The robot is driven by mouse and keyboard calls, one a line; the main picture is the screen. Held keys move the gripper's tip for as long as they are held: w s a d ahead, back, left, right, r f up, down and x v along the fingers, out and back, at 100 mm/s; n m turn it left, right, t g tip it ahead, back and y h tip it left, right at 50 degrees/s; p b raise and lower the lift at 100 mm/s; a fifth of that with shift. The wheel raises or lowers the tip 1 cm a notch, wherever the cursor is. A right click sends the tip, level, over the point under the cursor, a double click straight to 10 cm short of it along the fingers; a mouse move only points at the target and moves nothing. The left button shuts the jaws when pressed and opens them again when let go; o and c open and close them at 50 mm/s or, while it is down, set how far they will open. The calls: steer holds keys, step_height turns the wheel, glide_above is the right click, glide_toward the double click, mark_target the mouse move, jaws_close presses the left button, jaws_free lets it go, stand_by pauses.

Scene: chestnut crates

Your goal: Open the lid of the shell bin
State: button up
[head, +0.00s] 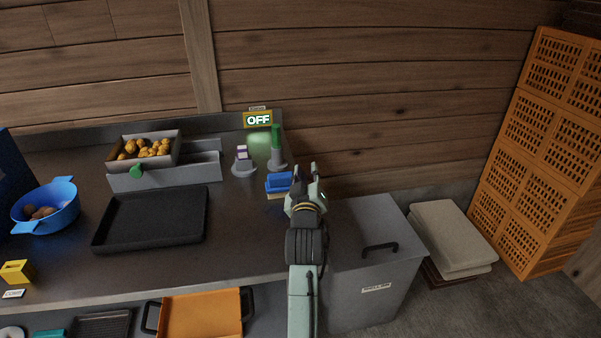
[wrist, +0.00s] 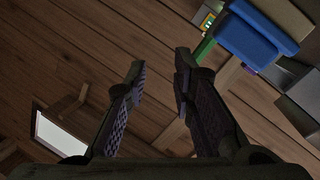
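The shell bin (head: 352,290) is a grey box standing at the right end of the counter, with a label (head: 376,288) on its front. Its lid (head: 362,224) is flat and closed, with a dark handle (head: 380,247) near the front edge. My gripper (head: 305,178) is raised near the counter's right end, to the left of and beyond the lid handle, apart from it. In the wrist view my gripper (wrist: 158,75) has its two fingers apart with nothing between them. The bin does not clearly show in the wrist view.
Orange crates (head: 540,150) stack against the wall at right. Folded pale sacks (head: 450,238) lie beside the bin. The counter holds a black tray (head: 150,218), a blue colander (head: 46,206), a box of chestnuts (head: 145,148) and blue sponges (head: 279,182) close to my gripper.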

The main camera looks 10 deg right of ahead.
steer(key=shift+s+a+r+y, duration=0.15)
steer(key=shift+a+r, duration=0.15)
steer(key=shift+a, duration=0.2)
steer(key=shift+w+a+r+y, duration=0.15)
steer(key=shift+a+r, duration=0.15)
steer(key=shift+a, duration=0.15)
steer(key=shift+s, duration=0.1)
